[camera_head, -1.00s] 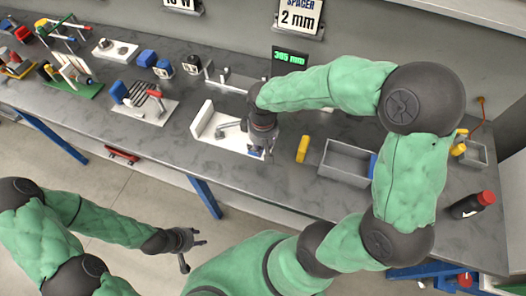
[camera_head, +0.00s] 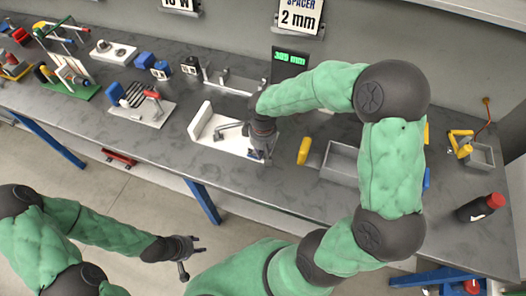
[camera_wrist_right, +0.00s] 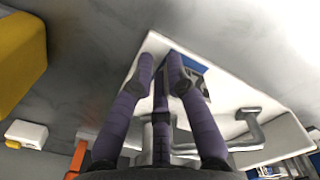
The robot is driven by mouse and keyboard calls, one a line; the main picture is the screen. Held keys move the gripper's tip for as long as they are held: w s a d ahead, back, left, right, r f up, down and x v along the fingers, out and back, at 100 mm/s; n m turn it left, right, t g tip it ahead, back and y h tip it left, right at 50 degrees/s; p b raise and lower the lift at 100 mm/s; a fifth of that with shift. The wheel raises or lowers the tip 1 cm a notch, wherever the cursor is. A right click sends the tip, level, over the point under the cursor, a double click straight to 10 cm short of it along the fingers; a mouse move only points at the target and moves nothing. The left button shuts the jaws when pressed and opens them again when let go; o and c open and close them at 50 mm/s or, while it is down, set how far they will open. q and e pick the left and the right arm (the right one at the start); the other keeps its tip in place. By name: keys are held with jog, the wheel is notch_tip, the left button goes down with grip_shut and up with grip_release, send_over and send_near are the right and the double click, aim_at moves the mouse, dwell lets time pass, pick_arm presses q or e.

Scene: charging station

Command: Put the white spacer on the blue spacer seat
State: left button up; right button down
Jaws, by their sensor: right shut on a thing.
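My left gripper (camera_head: 192,256) is open and empty, off the table's front edge.
A yellow block (camera_head: 304,151) and a grey tray (camera_head: 341,161) stand right of the fixture. A dark bottle (camera_head: 481,207) is at the far right. The bench front strip is clear.

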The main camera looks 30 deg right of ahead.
jog(key=shift+f, duration=0.2)
jog(key=c, duration=1.2)
grip_release()
jog(key=shift+r, duration=0.15)
notch_tip(320, 180, up, 12)
jog(key=p, duration=0.4)
